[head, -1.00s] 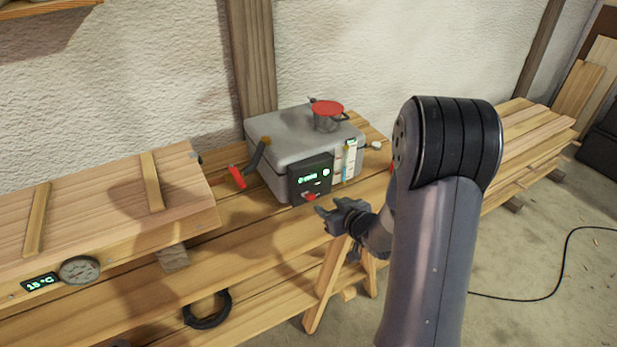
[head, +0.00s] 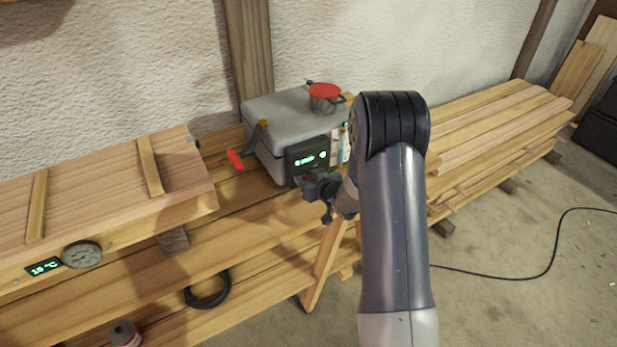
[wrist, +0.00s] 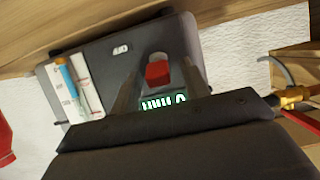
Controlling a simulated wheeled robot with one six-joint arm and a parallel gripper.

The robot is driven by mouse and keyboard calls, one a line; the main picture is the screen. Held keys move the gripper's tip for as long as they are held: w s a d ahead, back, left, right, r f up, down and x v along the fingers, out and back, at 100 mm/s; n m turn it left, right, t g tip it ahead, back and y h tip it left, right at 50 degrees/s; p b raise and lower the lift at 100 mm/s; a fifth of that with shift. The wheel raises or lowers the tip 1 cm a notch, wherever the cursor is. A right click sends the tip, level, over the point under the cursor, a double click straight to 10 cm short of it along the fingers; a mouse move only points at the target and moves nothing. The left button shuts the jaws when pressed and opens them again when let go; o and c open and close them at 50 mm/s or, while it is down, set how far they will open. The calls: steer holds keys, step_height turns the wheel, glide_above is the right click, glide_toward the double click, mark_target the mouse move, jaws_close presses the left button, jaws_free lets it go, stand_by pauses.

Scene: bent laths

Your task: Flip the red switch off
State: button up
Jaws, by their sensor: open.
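The red switch (wrist: 157,72) sits on the dark front panel (head: 307,163) of a grey box (head: 285,120). In the wrist view it shows between my two open fingers, just above the panel's green display (wrist: 163,102). My gripper (head: 305,184) is at the lower front of the panel in the head view, and it hides the switch there. In the wrist view my gripper (wrist: 160,88) has one finger on each side of the switch. I cannot tell whether the fingers touch the switch or panel.
A red-handled lever (head: 235,160) with a brass fitting (wrist: 290,97) projects from the box's left side. A pot with a red lid (head: 325,92) stands on the box. Slim coloured items (wrist: 75,85) are on the box's front. Stacked planks (head: 480,125) lie to the right.

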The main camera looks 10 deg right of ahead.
jaws_close()
stand_by(0.4)
